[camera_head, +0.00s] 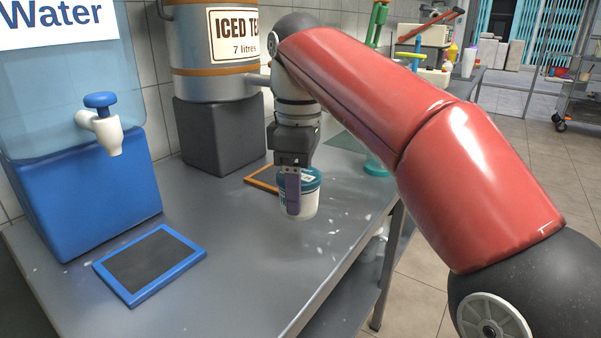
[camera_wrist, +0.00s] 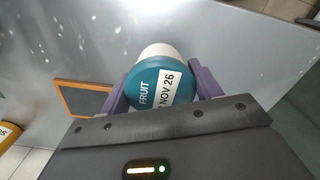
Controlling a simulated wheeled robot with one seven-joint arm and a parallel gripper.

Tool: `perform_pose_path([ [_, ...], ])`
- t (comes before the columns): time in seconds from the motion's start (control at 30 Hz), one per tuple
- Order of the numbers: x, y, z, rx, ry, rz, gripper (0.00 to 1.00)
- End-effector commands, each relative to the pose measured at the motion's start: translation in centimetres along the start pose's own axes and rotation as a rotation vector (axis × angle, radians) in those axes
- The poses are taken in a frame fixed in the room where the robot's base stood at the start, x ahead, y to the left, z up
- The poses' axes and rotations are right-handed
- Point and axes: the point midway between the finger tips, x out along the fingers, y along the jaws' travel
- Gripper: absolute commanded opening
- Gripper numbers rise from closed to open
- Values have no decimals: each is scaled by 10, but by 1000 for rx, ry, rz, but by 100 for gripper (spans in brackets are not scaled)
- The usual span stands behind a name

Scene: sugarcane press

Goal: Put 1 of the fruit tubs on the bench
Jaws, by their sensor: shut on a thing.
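A white fruit tub (camera_head: 310,204) with a teal lid is in my gripper (camera_head: 294,198), over the grey bench (camera_head: 230,265) near its right-hand edge. In the wrist view the tub's lid (camera_wrist: 148,86) reads "FRUIT" and carries a white date label, with one purple finger on each side. My gripper is shut on the tub. The tub looks upright, its base close to the bench top; I cannot tell whether it touches. The bench surface (camera_wrist: 75,40) also shows around it in the wrist view.
A blue-framed dark mat (camera_head: 150,262) lies at the front left by the water dispenser (camera_head: 85,200). An orange-framed mat (camera_head: 262,178) lies just behind the tub. The iced tea urn (camera_head: 212,60) stands on a dark block (camera_head: 215,135). The bench front middle is clear.

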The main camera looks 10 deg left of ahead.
Motion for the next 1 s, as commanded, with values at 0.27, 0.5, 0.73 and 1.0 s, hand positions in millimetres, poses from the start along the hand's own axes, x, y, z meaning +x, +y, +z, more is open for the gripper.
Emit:
perform_pose_path([
  [0.27, 37, 0, 0, 1, 2, 0, 35],
  [0.5, 47, 0, 0, 2, 2, 1, 35],
  [0.73, 47, 0, 1, 3, 2, 1, 35],
  [1.0, 48, 0, 1, 3, 2, 1, 35],
])
